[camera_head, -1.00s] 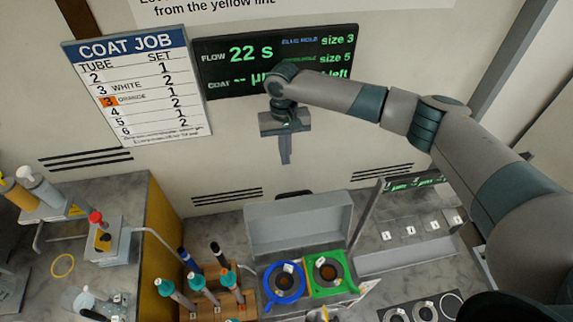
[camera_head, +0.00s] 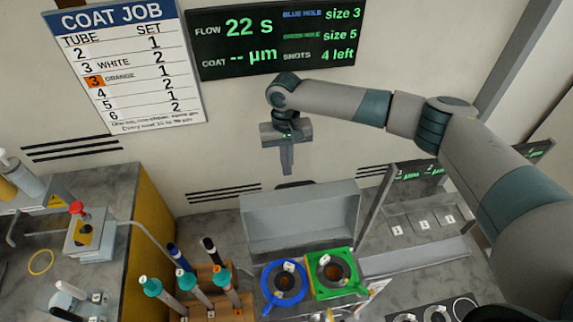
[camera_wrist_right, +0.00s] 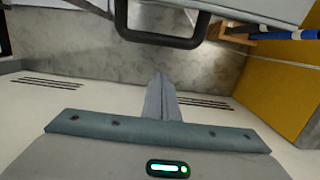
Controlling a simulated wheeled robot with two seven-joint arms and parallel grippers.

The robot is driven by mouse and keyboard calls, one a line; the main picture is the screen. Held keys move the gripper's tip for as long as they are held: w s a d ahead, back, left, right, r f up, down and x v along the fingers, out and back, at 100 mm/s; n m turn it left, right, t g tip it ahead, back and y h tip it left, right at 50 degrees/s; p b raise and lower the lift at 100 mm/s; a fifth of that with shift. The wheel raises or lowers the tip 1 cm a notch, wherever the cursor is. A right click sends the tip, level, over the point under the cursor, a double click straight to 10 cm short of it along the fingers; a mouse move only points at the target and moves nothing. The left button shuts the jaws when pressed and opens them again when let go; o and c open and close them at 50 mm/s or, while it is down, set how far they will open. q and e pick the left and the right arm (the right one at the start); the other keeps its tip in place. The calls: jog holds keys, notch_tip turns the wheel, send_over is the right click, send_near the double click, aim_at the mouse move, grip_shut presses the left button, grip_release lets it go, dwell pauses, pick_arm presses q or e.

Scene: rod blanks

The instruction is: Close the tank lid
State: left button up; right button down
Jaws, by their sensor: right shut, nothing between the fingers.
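The tank lid (camera_head: 300,222) is a grey panel standing raised at the back of the tank, behind a blue ring (camera_head: 285,284) and a green square frame (camera_head: 335,274) that surround two dark holes. My right gripper (camera_head: 287,170) is shut and empty, pointing down in front of the wall, above and behind the lid in the head view. In the right wrist view the shut fingers (camera_wrist_right: 160,97) point toward a dark handle (camera_wrist_right: 160,38) on the grey panel, with a gap between them. My left gripper is not in view.
A rack (camera_head: 212,300) of capped tubes stands left of the tank. A bench with a red-knobbed device (camera_head: 85,232) is farther left. A grey stand with numbered slots (camera_head: 425,225) is to the right. The wall behind carries a display (camera_head: 275,40) and a job chart (camera_head: 125,70).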

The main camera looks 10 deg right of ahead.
jog(key=shift+s+r+p, duration=0.25)
jog(key=shift+s+r, duration=0.05)
jog(key=shift+s, duration=0.65)
jog(key=shift+s+r+p, duration=0.2)
jog(key=shift+s+r, duration=0.1)
jog(key=shift+s, duration=0.6)
